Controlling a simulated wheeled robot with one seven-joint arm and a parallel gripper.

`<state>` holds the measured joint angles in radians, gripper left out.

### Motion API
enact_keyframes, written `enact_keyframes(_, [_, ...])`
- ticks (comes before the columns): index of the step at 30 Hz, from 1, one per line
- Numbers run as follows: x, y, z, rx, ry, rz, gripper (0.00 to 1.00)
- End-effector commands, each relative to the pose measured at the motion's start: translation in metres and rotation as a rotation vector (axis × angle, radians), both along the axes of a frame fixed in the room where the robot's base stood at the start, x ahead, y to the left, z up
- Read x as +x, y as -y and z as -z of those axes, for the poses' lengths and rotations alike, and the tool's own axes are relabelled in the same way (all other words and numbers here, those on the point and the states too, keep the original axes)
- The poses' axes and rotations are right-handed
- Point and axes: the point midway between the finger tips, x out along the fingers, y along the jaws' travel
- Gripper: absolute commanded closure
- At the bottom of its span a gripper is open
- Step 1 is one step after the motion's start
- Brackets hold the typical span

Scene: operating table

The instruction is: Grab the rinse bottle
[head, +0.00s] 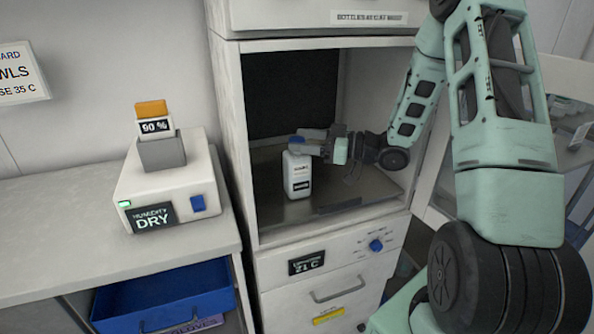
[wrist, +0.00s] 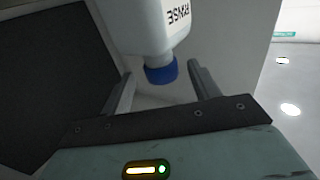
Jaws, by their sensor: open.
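The rinse bottle (head: 297,176) is white with a blue cap and stands upright on the floor of the open cabinet. In the wrist view the bottle (wrist: 158,25) shows the letters "RINSE" on its label and its blue cap (wrist: 161,74). My gripper (head: 312,147) reaches into the cabinet from the right, at the height of the bottle's top. In the wrist view my gripper (wrist: 160,85) is open, with one finger on each side of the cap and gaps between. The bottle is not gripped.
The cabinet floor (head: 355,192) around the bottle is mostly bare. The cabinet's left wall (head: 230,140) stands close by. A humidity device (head: 165,185) sits on the left counter (head: 60,230). A blue drawer (head: 165,295) is open below it. A cabinet door stands open at right.

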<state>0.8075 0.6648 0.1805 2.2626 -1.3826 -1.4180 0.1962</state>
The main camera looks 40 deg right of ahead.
Motion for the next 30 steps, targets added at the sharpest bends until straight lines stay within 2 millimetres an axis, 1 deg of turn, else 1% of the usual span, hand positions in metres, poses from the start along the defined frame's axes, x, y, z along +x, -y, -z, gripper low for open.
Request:
enact_keyframes(1, [0.006, -0.008, -0.002, 0.002, 0.000, -0.005, 0.39])
enact_keyframes(3, [0.012, -0.016, -0.002, 0.001, -0.001, -0.004, 0.39])
enact_keyframes(6, [0.022, -0.023, -0.001, 0.001, 0.001, -0.003, 0.39])
enact_keyframes(10, [0.028, -0.027, 0.000, -0.001, 0.001, -0.001, 0.39])
enact_keyframes(16, [0.028, -0.027, 0.000, -0.001, 0.001, 0.000, 0.39])
enact_keyframes(17, [0.028, -0.027, 0.000, -0.001, 0.001, 0.000, 0.47])
enact_keyframes(18, [0.028, -0.027, 0.000, -0.001, 0.001, 0.000, 0.58])
enact_keyframes(20, [0.028, -0.027, 0.000, -0.001, 0.001, 0.000, 0.75])
enact_keyframes(21, [0.028, -0.027, 0.000, -0.001, 0.001, 0.000, 0.86])
enact_keyframes(22, [0.028, -0.027, 0.000, -0.001, 0.001, 0.000, 0.95])
enact_keyframes(23, [0.028, -0.027, 0.000, -0.001, 0.001, 0.000, 1.00])
enact_keyframes(30, [0.028, -0.027, -0.001, 0.000, 0.003, -0.001, 1.00])
